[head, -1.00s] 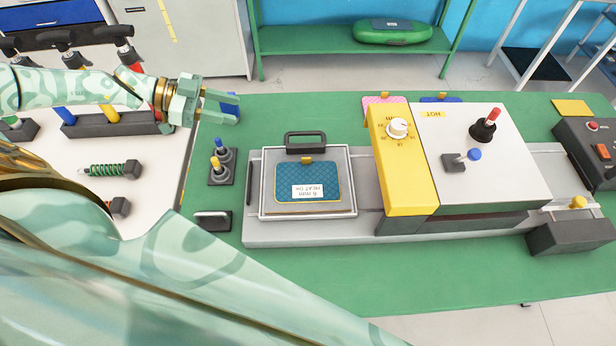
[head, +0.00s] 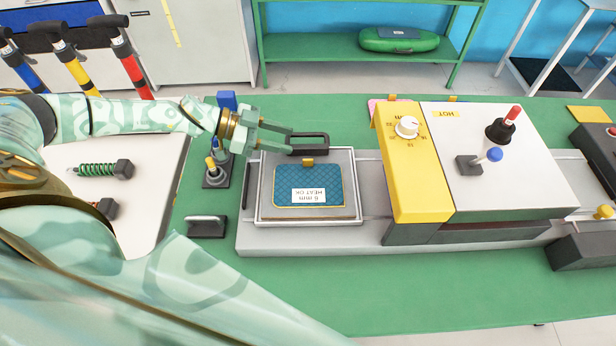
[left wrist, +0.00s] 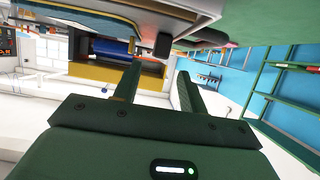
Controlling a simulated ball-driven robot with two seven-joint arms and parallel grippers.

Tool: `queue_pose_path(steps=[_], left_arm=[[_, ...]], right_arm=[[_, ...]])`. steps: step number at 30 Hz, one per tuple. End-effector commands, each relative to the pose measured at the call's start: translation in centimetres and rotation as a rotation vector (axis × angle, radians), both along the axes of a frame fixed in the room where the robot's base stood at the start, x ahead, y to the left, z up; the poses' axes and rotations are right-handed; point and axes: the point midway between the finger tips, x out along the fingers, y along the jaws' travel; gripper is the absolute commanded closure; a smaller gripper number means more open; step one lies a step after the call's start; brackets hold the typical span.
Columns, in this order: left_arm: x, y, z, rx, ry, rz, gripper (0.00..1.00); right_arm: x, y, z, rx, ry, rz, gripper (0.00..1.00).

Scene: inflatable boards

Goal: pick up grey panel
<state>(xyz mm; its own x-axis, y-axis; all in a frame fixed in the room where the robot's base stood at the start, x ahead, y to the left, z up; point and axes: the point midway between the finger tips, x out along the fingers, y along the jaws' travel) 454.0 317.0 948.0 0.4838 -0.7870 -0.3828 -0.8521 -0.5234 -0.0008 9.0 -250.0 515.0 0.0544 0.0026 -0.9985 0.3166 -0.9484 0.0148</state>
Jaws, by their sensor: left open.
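A flat grey panel (head: 266,203) lies in a white-rimmed tray (head: 260,219) on the green table. A blue quilted pad (head: 325,179) with a white label and an orange tab covers most of it. A black handle (head: 323,145) stands at the tray's far edge. My left gripper (head: 288,140) is open, just left of the handle and above the tray's far left corner. Whether it touches the handle I cannot tell. In the left wrist view its two fingers (left wrist: 157,80) are apart with nothing between them. My right gripper is not in view.
A white and yellow machine (head: 410,175) with a dial and levers stands right of the tray. Small blue- and yellow-topped posts (head: 214,170) stand left, below my gripper. A black-based handle (head: 206,226) lies nearer. The green table front (head: 400,285) is clear.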

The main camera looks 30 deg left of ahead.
Motion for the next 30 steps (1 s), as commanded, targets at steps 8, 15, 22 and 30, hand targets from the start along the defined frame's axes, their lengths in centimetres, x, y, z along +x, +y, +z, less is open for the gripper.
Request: queue_pose_path(steps=[8,15,22,30], left_arm=[[1.7,-3.4,-1.9,-0.002,0.000,-0.002,0.58],[1.8,-3.6,-1.9,0.000,0.000,-0.001,0.58],[1.8,-3.6,-1.9,0.000,0.000,-0.001,1.00],[1.8,-3.6,-1.6,-0.002,-0.001,-0.001,1.00]], right_arm=[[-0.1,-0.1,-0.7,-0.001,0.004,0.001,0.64],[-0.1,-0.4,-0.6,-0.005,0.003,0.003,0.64],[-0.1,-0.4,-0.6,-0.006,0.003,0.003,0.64],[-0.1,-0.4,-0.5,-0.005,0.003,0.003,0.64]])
